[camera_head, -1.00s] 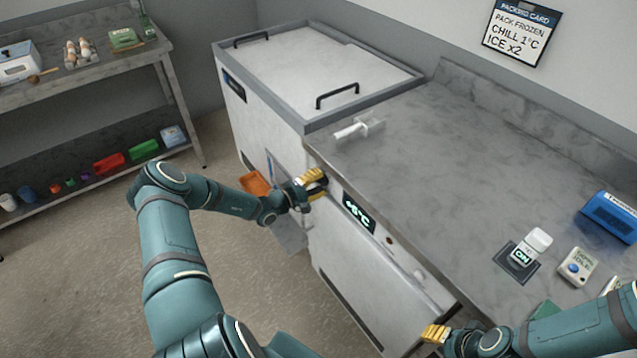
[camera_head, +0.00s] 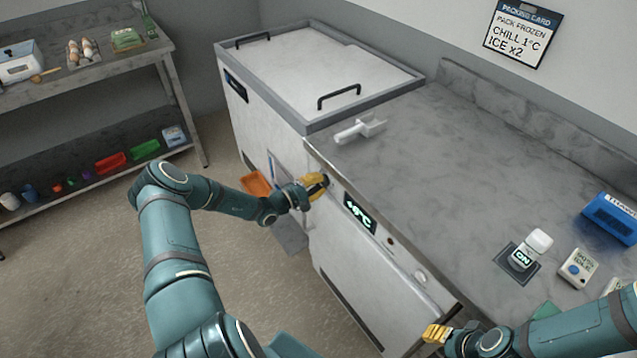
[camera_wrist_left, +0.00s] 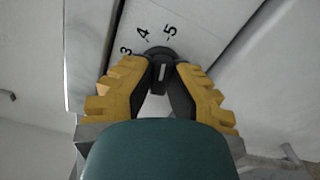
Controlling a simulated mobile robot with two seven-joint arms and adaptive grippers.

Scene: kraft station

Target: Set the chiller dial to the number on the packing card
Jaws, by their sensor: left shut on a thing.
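The packing card (camera_head: 520,36) on the back wall reads PACK FROZEN, CHILL 1°C, ICE x2. The chiller (camera_head: 362,262) has a green-lit display (camera_head: 360,213) on its front; it looks like +9°C, though the small digits are hard to read. My left gripper (camera_head: 322,184) is at the front panel, left of the display. In the left wrist view its yellow fingers are shut on the dark round dial (camera_wrist_left: 160,56), with a pale mark on it and numbers 3, 4 and 5 showing beyond. Other numbers are hidden. My right gripper (camera_head: 434,333) is near the counter's front edge, its opening unclear.
A chest freezer (camera_head: 310,70) with black handles stands left of the counter. The counter's middle is clear.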

